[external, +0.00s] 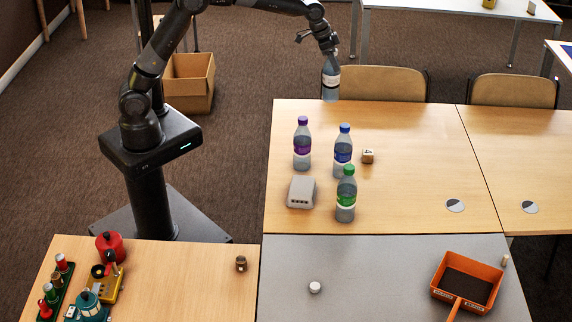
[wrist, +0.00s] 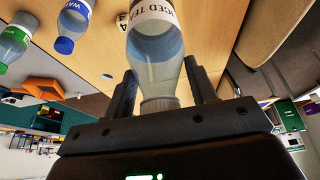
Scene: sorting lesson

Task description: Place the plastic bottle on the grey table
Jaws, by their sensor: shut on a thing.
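A clear plastic bottle with a white label reading "ICED TEA" is in my gripper. In the external view this bottle (external: 331,80) hangs at the far edge of the wooden table (external: 400,125). My gripper (external: 328,52) is shut on its upper part. In the wrist view the same bottle (wrist: 155,45) stands between the two fingers (wrist: 160,95). The grey table (external: 370,270) is at the front, adjoining the near edge of the wooden table. A small white round object (external: 315,287) and an orange dustpan (external: 468,282) lie on it.
Bottles with purple (external: 302,145), blue (external: 342,152) and green (external: 346,195) caps stand on the wooden table. A grey box (external: 301,192) and a small numbered cube (external: 368,156) are beside them. The middle of the grey table is clear. Chairs (external: 376,84) stand behind.

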